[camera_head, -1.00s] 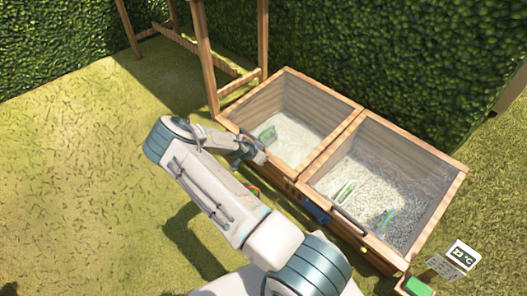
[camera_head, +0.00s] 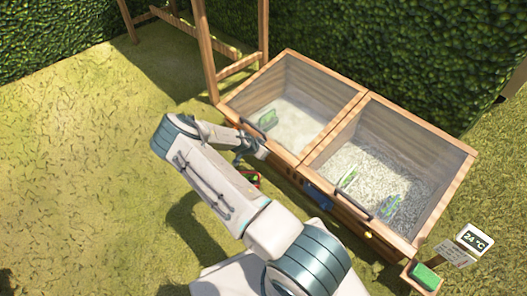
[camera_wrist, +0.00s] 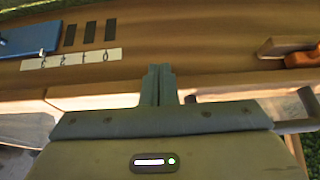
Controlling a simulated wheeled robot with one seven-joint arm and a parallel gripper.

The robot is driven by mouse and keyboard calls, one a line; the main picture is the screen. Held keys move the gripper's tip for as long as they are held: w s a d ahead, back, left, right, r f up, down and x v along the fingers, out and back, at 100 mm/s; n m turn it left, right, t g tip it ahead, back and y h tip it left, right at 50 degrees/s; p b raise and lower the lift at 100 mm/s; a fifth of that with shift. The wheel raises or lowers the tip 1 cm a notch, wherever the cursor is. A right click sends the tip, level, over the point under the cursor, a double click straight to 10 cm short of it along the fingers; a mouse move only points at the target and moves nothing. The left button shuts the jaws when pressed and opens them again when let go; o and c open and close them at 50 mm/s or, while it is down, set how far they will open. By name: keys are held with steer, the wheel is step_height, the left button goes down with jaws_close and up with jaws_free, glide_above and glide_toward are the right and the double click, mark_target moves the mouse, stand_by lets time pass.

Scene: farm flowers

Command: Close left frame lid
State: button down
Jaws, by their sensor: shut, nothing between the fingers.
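The left frame (camera_head: 240,122) is a wooden box with pale bedding and a small green and white item (camera_head: 267,121) inside. Its glazed lid (camera_head: 318,78) seems to lie flat over the box; I cannot tell whether it is fully down. A dark handle (camera_head: 251,130) shows at its front edge. My gripper (camera_head: 247,155) is by the front wall, just below that handle. In the wrist view its two fingers (camera_wrist: 158,72) are together and empty, pointing at the wooden front. Whether they touch the wood cannot be told.
The right frame (camera_head: 440,148) adjoins on the right, with a dark handle (camera_head: 352,207) and a blue part (camera_head: 319,196) on its front. A 24 °C display (camera_head: 474,241) stands at front right. A wooden post (camera_head: 204,50) rises behind left. Grass (camera_head: 80,150) at left is clear.

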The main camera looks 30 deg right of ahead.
steer(key=shift+r, duration=0.1)
steer(key=s+a+r+p, duration=0.1)
steer(key=a+r+p, duration=0.1)
steer(key=a, duration=0.3)
steer(key=s+a+r+p, duration=0.2)
steer(key=a, duration=0.3)
steer(key=shift+s+a, duration=0.15)
steer(key=shift+s, duration=0.1)
steer(key=shift+r+p, duration=0.1)
steer(key=shift+p, duration=0.2)
